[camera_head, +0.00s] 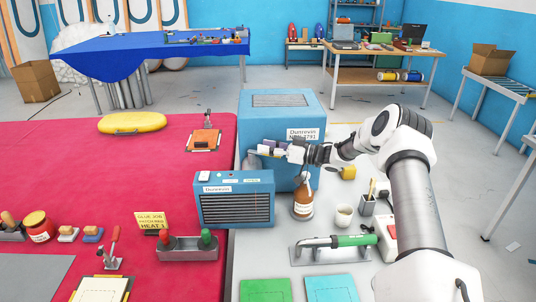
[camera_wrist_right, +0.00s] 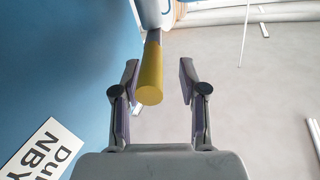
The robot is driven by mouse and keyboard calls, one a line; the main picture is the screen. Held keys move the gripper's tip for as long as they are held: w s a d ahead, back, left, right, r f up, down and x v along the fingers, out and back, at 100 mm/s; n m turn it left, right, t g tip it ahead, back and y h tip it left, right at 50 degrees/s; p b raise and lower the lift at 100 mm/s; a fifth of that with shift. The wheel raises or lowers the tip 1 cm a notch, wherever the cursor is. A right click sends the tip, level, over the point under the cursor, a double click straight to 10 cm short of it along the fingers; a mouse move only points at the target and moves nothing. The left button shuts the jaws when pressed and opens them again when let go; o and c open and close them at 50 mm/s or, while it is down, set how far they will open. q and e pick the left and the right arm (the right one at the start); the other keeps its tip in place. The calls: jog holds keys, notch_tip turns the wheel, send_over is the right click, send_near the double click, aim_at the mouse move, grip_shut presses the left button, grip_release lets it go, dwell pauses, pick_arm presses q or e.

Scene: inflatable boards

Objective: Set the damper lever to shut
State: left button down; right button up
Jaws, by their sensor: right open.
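The damper lever (camera_wrist_right: 150,78) shows in the right wrist view as a yellow round grip on a grey stem. Its end points towards the camera, between my right gripper's (camera_wrist_right: 159,67) two fingers, with a gap on both sides. That gripper is open and holds nothing. In the head view my right gripper (camera_head: 268,149) is in front of the large blue cabinet (camera_head: 262,115) labelled Dunrevin. The lever cannot be made out there, and which setting it is at cannot be told. My left gripper is not in view.
A smaller blue louvred unit (camera_head: 235,206) stands below the gripper at the red mat's (camera_head: 130,190) edge. A brown bottle (camera_head: 303,204), a white cup (camera_head: 343,216) and a green-handled tool (camera_head: 350,240) stand on the grey bench below my right arm.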

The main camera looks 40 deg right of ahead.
notch_tip(320, 180, up, 8)
jog(key=shift+a+f, duration=0.15)
jog(key=shift+f, duration=0.1)
